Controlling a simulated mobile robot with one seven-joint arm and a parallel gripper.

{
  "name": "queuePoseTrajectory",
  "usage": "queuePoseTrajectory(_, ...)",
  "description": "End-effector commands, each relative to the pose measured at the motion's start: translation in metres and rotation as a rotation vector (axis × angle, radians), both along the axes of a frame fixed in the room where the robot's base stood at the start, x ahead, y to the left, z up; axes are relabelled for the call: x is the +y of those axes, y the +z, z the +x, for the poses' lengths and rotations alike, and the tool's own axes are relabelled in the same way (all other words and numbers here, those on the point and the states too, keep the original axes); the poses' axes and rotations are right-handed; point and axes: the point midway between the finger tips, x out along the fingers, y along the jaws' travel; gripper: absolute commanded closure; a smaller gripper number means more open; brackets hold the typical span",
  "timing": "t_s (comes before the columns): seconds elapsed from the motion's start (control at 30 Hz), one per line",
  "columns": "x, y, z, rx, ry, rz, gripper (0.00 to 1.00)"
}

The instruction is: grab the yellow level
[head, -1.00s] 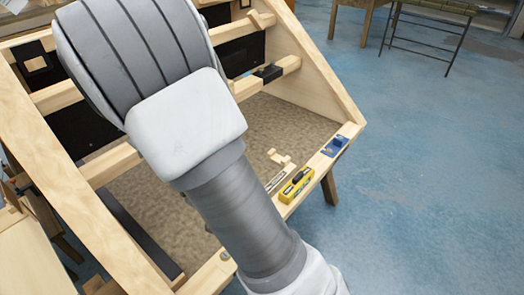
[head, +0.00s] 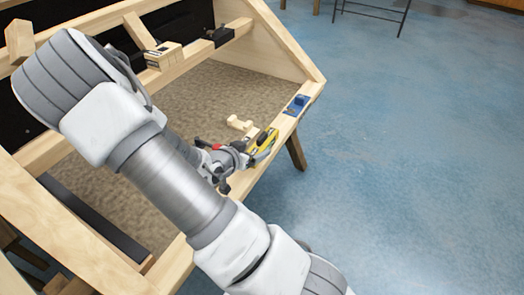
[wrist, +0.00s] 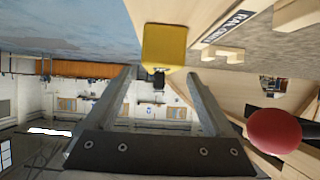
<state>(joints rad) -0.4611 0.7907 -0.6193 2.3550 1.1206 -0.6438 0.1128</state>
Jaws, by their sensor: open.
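The yellow level (head: 267,141), yellow with a dark middle, lies on the front wooden rail of the bodyframe in the head view. My gripper (head: 254,157) is at its near end, and partly overlaps it in that view. In the wrist view the end of the yellow level (wrist: 164,46) shows just past the tips of my gripper (wrist: 162,76), roughly centred between the two fingers. The fingers are spread wide with nothing held. Whether the tips reach around the level's end I cannot tell.
A small wooden piece (head: 240,123) sits beside the level on the inner side. A wooden block (head: 164,56) and a black clamp (head: 219,36) sit on the upper beam. Open blue floor (head: 400,180) lies to the right.

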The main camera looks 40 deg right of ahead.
Motion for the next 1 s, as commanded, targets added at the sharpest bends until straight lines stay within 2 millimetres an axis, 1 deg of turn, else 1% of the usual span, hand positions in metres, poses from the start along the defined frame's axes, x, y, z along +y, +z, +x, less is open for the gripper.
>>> queuePoseTrajectory(0.03,-0.005,-0.005,0.001,0.0,-0.002,0.0,0.12)
queuePoseTrajectory(0.17,-0.011,-0.007,0.004,0.0,-0.001,0.0,0.12)
queuePoseTrajectory(0.27,-0.017,-0.013,0.007,-0.002,-0.001,0.001,0.12)
queuePoseTrajectory(0.4,-0.035,-0.026,0.014,-0.001,-0.003,0.0,0.12)
queuePoseTrajectory(0.53,-0.048,-0.031,0.019,-0.001,-0.002,0.0,0.12)
queuePoseTrajectory(0.63,-0.051,-0.032,0.021,0.0,0.001,0.0,0.12)
queuePoseTrajectory(0.83,-0.051,-0.032,0.022,0.0,0.001,0.001,0.12)
queuePoseTrajectory(0.87,-0.051,-0.032,0.021,0.0,0.001,0.001,0.16)
queuePoseTrajectory(1.0,-0.051,-0.031,0.021,0.0,0.001,0.001,0.41)
